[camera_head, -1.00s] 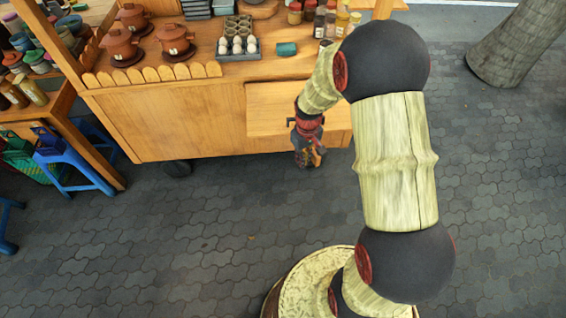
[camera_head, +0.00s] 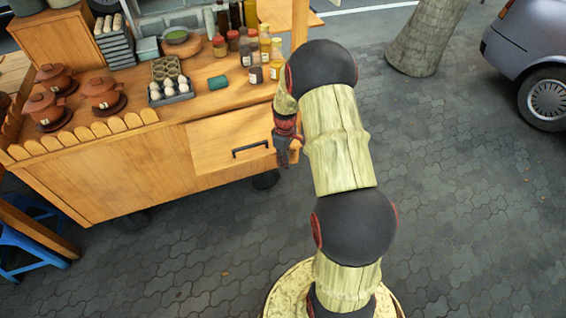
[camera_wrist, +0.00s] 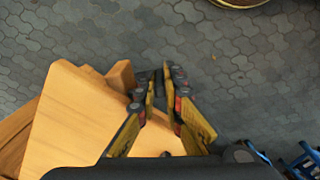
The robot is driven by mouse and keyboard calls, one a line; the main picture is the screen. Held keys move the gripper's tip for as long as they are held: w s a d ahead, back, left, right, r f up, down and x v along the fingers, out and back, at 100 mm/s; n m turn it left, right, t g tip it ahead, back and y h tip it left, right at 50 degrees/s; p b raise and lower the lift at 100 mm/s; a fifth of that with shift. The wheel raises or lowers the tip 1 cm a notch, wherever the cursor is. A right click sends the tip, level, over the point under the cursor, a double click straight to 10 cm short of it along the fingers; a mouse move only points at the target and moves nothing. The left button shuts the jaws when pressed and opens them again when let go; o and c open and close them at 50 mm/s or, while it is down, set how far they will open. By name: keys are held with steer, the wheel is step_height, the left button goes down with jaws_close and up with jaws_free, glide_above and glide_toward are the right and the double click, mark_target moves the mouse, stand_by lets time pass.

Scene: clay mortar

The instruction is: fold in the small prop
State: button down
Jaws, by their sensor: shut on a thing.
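The wooden cart (camera_head: 110,180) has a pale wooden panel (camera_head: 215,140) at its right end, with a dark bar handle (camera_head: 250,149). My gripper (camera_head: 284,158) is beside the panel's right edge, pointing down. In the wrist view my gripper (camera_wrist: 161,82) has its fingers close together around a small dark piece (camera_wrist: 158,88), which I take for the small prop. The fingers hide most of it. A pale wooden panel (camera_wrist: 80,115) lies just left of the fingers, with a small wooden block (camera_wrist: 121,76) at its corner.
Brown lidded pots (camera_head: 102,92), an egg tray (camera_head: 170,92) and bottles (camera_head: 265,45) stand on the cart top. A blue stool (camera_head: 28,255) is at lower left. A tree trunk (camera_head: 425,40) and a car (camera_head: 530,50) are at right. The paving (camera_head: 480,200) is open.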

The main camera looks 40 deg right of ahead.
steer(key=c, duration=2.2)
jaws_free()
step_height(320, 180, up, 12)
steer(key=shift+o, duration=0.3)
